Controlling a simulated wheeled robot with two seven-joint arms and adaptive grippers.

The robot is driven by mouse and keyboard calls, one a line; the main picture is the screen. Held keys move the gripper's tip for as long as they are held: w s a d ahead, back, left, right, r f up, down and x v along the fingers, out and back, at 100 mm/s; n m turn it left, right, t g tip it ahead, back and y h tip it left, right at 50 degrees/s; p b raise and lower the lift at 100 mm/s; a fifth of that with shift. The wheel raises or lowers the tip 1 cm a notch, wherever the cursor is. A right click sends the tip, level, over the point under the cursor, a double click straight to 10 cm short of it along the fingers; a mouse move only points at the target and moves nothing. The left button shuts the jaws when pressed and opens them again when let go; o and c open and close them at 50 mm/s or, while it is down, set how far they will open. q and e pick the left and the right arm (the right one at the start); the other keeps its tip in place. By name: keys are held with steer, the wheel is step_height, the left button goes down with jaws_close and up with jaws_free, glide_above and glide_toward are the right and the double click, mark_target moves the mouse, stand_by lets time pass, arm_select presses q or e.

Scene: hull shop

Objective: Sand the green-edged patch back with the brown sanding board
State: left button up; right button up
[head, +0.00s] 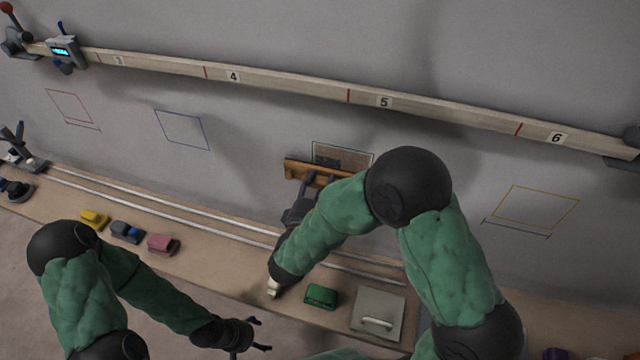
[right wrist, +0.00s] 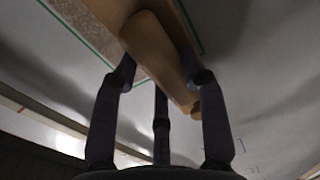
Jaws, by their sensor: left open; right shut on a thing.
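The green-edged patch (head: 343,154) is on the grey wall below the numbered rail, with a mottled brown and grey surface inside its green outline. The brown sanding board (head: 296,168) lies across the lower part of the patch. My right gripper (head: 312,180) is shut on the board. In the right wrist view the fingers close around the board's tan handle (right wrist: 152,50), and the patch (right wrist: 92,22) shows behind it. Whether the board touches the wall cannot be told. My left gripper (head: 262,336) is open and empty, low in front of the bench.
The bench (head: 215,238) carries yellow (head: 94,219), blue-grey (head: 126,231), red (head: 163,244) and green (head: 321,296) blocks and a grey plate with a handle (head: 377,313). Red, blue and yellow outlines mark the wall. The numbered rail (head: 290,83) runs above.

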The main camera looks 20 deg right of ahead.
steer(key=shift+f, duration=0.3)
arm_select(q)
steer(key=shift+f, duration=0.25)
arm_select(e)
steer(key=shift+r, duration=0.1)
arm_select(q)
steer(key=shift+f, duration=0.1)
arm_select(e)
steer(key=shift+x, duration=1)
